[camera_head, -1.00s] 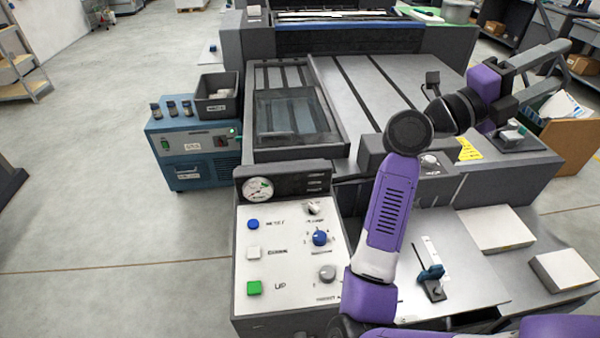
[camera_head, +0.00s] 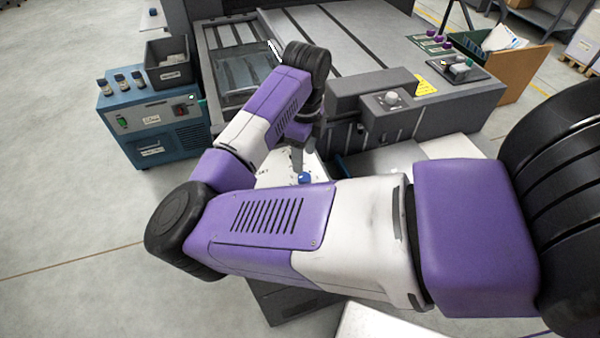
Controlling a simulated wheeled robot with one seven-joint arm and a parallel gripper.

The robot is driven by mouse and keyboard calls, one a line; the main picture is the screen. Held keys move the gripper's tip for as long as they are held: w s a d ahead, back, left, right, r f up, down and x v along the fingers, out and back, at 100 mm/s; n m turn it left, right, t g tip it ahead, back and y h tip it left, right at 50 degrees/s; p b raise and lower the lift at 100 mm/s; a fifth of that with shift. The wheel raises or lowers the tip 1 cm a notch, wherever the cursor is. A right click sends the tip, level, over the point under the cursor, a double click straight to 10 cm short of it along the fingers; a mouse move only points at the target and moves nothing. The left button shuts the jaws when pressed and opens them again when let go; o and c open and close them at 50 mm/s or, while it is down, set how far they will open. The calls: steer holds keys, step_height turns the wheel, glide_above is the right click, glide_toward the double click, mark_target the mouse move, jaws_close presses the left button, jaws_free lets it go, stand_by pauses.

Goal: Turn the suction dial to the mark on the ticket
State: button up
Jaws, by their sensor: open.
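The control panel (camera_head: 268,180) is mostly covered by my arm; only a strip of its pale face shows. On it a blue dial (camera_head: 305,178) peeks out just above my near arm link. Its pointer and marks cannot be read. The gauge and the coloured buttons are hidden behind my arm. No ticket can be made out. My forearm reaches up and away over the panel, with its dark wrist joint above the panel's far side.
A blue unit (camera_head: 155,120) with small bottles and a grey bin (camera_head: 170,62) stands at left. The large grey machine bed (camera_head: 370,45) lies behind. A block with a round knob (camera_head: 390,100) stands right of the panel. A brown box (camera_head: 515,65) is at far right. Floor at left is clear.

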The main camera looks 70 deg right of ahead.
mark_target(304, 176)
step_height(304, 176, down, 7)
steer(key=shift+s+d+f+p, duration=0.1)
steer(key=shift+f+p, duration=0.1)
steer(key=shift+p, duration=0.5)
jaws_close()
